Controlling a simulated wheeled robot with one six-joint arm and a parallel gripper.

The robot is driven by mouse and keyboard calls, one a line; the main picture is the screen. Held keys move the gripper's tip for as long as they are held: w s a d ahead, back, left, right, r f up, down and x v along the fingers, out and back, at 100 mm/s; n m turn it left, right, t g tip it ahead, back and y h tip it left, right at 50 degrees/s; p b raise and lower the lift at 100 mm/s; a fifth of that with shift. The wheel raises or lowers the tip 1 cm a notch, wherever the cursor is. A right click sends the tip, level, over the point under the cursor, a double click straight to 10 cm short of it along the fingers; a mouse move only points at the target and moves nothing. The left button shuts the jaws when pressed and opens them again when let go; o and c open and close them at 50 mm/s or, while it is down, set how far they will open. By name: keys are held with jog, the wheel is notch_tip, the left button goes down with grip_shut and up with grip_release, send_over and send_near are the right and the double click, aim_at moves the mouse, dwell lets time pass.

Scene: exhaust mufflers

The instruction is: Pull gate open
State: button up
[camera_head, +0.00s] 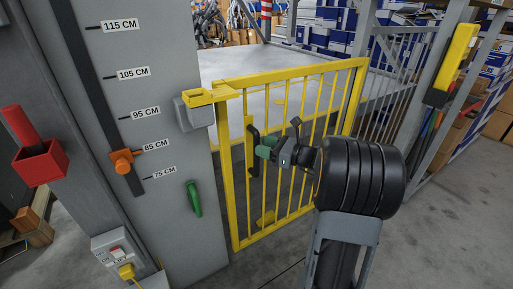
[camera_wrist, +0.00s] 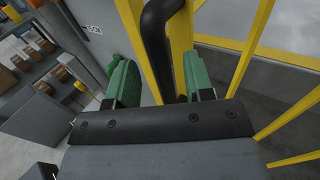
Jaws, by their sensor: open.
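The yellow barred gate (camera_head: 288,150) stands across the opening in the head view and looks shut against the grey post (camera_head: 175,150). Its black handle (camera_head: 254,150) is an upright curved bar on the gate's left side. My gripper (camera_head: 264,147) is at the handle, coming from the right. In the wrist view the black handle (camera_wrist: 157,40) rises between the two green fingers of my gripper (camera_wrist: 160,82), which are apart. I cannot tell whether either finger touches it. A yellow latch piece (camera_head: 208,97) sits at the gate's top left, by a grey box on the post.
The post carries a height scale with an orange slider (camera_head: 122,160) and a green lever (camera_head: 194,198). A red box (camera_head: 40,160) and a switch box (camera_head: 118,252) are at left. Grey railing (camera_head: 385,100) lies right of the gate. The floor at lower right is clear.

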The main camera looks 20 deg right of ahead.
jog(key=shift+b+x, duration=0.3)
jog(key=shift+x, duration=1.35)
grip_shut()
